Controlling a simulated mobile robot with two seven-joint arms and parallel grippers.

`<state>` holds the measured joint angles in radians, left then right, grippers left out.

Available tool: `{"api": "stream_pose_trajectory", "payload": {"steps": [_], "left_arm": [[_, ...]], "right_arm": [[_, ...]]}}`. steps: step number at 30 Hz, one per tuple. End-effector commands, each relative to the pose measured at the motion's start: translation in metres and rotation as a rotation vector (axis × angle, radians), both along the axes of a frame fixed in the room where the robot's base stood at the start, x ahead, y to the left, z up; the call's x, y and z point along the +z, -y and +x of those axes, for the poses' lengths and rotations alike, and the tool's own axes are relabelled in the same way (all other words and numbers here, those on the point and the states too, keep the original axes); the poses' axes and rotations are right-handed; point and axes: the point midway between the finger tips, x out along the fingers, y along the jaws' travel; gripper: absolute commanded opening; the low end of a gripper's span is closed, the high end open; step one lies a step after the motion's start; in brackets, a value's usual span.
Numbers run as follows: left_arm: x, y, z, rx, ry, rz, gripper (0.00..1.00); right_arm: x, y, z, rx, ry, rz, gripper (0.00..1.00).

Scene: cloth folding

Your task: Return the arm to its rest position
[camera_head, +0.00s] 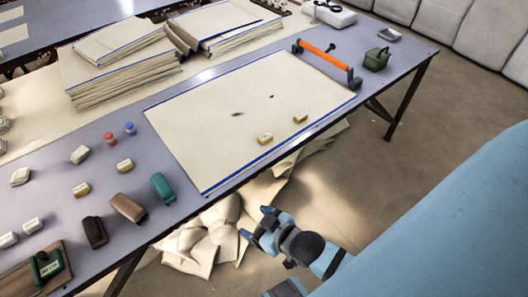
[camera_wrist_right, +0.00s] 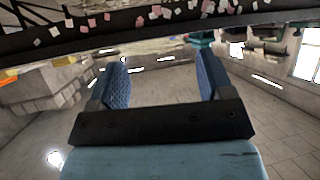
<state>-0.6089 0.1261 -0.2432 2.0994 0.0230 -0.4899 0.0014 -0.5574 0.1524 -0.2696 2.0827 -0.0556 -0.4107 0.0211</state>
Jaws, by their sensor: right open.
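My right gripper (camera_head: 257,222) is open and empty. In the head view it hangs in front of the table's near edge, over the floor and beside a heap of cloth. In the right wrist view its two blue fingers (camera_wrist_right: 160,78) stand wide apart with nothing between them. My blue right arm fills the lower right of the head view. A cream cloth (camera_head: 240,100) with blue edges lies flat on the table (camera_head: 205,77), apart from the gripper. My left gripper is not in view.
Two small blocks (camera_head: 265,138) lie on the cloth's near side. An orange-handled tool (camera_head: 325,57) lies by its right edge. Stacked cloths (camera_head: 120,75) stand at the back left. A crumpled cloth heap (camera_head: 215,235) lies on the floor below the table. Bare floor (camera_head: 430,130) shows at right.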

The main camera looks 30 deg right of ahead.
Motion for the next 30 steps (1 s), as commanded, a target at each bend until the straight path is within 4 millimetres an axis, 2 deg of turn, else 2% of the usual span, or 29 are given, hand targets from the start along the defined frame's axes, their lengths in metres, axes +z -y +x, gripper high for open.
{"api": "stream_pose_trajectory", "payload": {"steps": [1, 4, 14, 17, 20, 24, 30], "left_arm": [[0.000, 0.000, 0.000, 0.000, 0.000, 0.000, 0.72], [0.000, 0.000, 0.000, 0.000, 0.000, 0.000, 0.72], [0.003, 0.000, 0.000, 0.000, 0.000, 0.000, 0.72], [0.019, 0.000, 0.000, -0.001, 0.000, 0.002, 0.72], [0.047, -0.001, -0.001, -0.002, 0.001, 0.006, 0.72], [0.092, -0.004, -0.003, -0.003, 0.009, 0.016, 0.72], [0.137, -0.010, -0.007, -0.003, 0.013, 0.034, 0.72]], "right_arm": [[-0.007, 0.002, -0.012, -0.018, -0.056, 0.022, 0.74], [-0.015, 0.003, -0.025, -0.031, -0.118, 0.046, 0.74], [-0.013, 0.004, -0.026, -0.032, -0.128, 0.049, 0.74], [0.002, 0.004, -0.027, -0.032, -0.127, 0.046, 0.74], [0.028, 0.005, -0.028, -0.032, -0.127, 0.040, 0.74], [0.072, 0.008, -0.030, -0.031, -0.121, 0.029, 0.74], [0.123, 0.012, -0.032, -0.032, -0.113, 0.016, 0.74]]}}
